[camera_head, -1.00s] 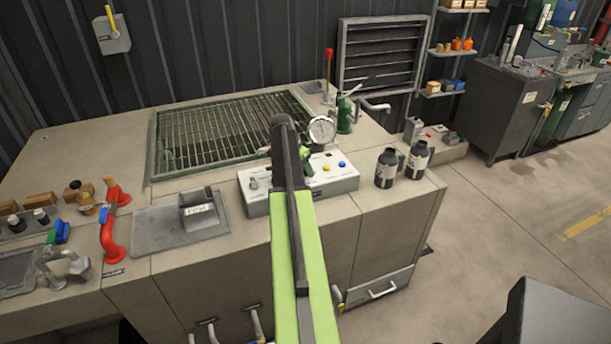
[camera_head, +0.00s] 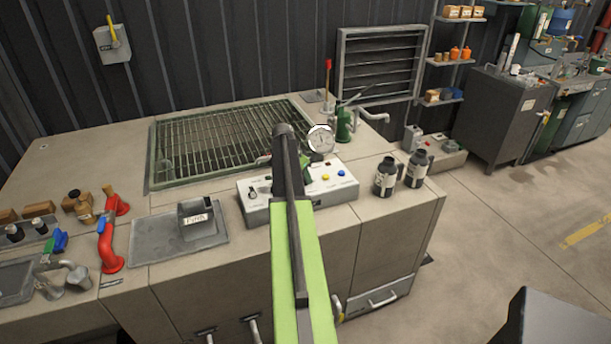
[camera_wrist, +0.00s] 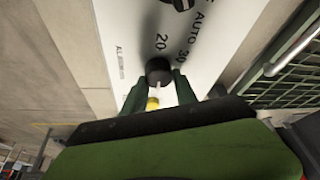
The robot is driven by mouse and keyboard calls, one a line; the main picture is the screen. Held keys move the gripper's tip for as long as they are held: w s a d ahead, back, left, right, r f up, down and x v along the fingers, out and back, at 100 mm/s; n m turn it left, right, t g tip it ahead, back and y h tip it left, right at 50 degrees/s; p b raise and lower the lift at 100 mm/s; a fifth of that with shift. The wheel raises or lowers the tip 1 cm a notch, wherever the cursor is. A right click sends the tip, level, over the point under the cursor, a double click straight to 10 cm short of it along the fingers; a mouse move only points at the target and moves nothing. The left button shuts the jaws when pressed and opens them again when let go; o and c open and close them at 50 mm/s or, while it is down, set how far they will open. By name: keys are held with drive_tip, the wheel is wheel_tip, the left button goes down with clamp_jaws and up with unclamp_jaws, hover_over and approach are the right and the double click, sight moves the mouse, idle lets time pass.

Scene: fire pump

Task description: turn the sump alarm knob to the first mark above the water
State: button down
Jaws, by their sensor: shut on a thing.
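The white control panel (camera_head: 335,186) sits on the front of the beige cabinet, partly hidden behind my arm in the head view. In the wrist view the panel face (camera_wrist: 125,35) shows the markings "AUTO", "20" and "30". A dark round knob (camera_wrist: 158,68) stands below the "20". My gripper (camera_wrist: 159,80) has its two green fingers on either side of this knob and is shut on it. A small pale line shows at the knob's lower edge; I cannot tell for certain whether it is its pointer.
A second black knob (camera_wrist: 181,3) is at the top of the wrist view, and a yellow button (camera_wrist: 152,103) lies just below the gripped knob. A round gauge (camera_head: 320,139) and green pump (camera_head: 344,126) stand behind the panel. Two dark bottles (camera_head: 385,178) stand to its right.

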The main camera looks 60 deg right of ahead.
drive_tip(key=n, duration=0.2)
drive_tip(key=a+n+t, duration=0.1)
drive_tip(key=n, duration=0.1)
drive_tip(key=shift+s+f+n+t, duration=0.1)
drive_tip(key=shift+s+n+t, duration=0.05)
drive_tip(key=shift+n+t, duration=0.15)
drive_tip(key=n+t, duration=0.1)
drive_tip(key=n, duration=0.2)
drive_tip(key=shift+d+n, duration=0.15)
drive_tip(key=shift+n, duration=0.15)
drive_tip(key=n, duration=0.1)
drive_tip(key=n+t+y, duration=0.1)
drive_tip(key=n, duration=0.1)
drive_tip(key=shift+s+d+t, duration=0.1)
drive_tip(key=shift+s+t, duration=0.05)
drive_tip(key=shift+t, duration=0.15)
drive_tip(key=n+y, duration=0.1)
drive_tip(key=n, duration=0.2)
drive_tip(key=n+t+y, duration=0.1)
drive_tip(key=n, duration=0.3)
drive_tip(key=shift+d, duration=0.2)
drive_tip(key=n+y, duration=0.2)
drive_tip(key=n, duration=0.3)
drive_tip(key=shift+d, duration=0.1)
drive_tip(key=shift+s, duration=0.1)
drive_tip(key=c, duration=1)
unclamp_jaws()
drive_tip(key=shift+o, duration=0.2)
